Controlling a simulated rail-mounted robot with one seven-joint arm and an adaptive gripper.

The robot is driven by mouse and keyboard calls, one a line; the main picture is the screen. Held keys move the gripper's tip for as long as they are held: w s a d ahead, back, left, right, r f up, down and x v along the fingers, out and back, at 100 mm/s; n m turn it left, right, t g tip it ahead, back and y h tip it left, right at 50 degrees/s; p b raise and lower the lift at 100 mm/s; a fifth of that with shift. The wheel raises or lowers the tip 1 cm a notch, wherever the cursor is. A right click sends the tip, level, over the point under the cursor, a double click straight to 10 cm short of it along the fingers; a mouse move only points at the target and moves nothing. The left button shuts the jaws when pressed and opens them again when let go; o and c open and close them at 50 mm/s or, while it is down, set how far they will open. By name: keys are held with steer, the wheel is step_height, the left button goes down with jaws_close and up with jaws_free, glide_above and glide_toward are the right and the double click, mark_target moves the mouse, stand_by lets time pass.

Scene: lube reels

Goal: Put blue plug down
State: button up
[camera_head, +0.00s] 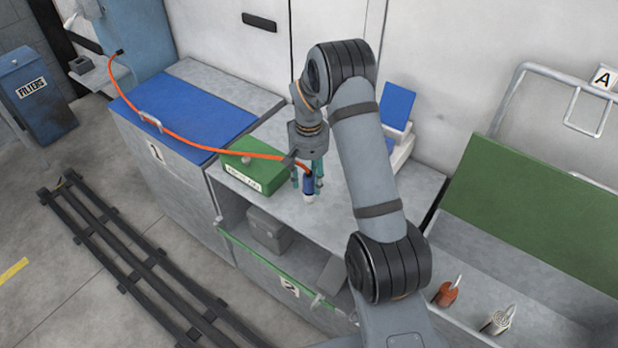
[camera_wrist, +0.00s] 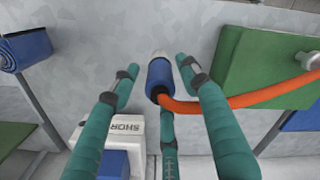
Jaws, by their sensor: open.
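The blue plug (camera_head: 308,185) has a pale tip and an orange hose (camera_head: 200,146) attached. In the head view it stands about upright at the grey bench top, between my gripper's teal fingers. My gripper (camera_head: 307,178) points down over it. In the wrist view the blue plug (camera_wrist: 158,80) lies between the open fingers of my gripper (camera_wrist: 160,75), with visible gaps on both sides. The orange hose (camera_wrist: 245,101) leaves it to the right. I cannot tell for sure whether its tip touches the bench top.
A green box (camera_head: 250,171) stands close left of the plug. A white device with a blue panel (camera_head: 397,105) stands behind right. Bare grey bench (camera_head: 350,190) surrounds the plug.

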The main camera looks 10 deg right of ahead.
step_height(320, 180, up, 12)
steer(key=shift+r, duration=0.2)
stand_by(0.4)
stand_by(1.1)
steer(key=a+f+n+t+y+b, duration=0.2)
steer(key=a+f+t+y+b, duration=0.25)
steer(key=a+f+b, duration=1.85)
steer(key=s+d+f+n+g+b, duration=0.1)
steer(key=s+d+f+n+b, duration=0.2)
steer(key=s+f+b, duration=0.9)
steer(key=s+d+f+n+g+h+b, duration=0.1)
steer(key=s+d+f+n+b, duration=0.2)
steer(key=s+f+b, duration=1)
steer(key=s+d+f+n+g+b, duration=0.1)
steer(key=s+d+f+n+b, duration=0.2)
steer(key=s+f+b, duration=1)
steer(key=d+f+b, duration=0.3)
steer(key=f+b, duration=1.4)
steer(key=f, duration=0.2)
steer(key=shift+d, duration=0.2)
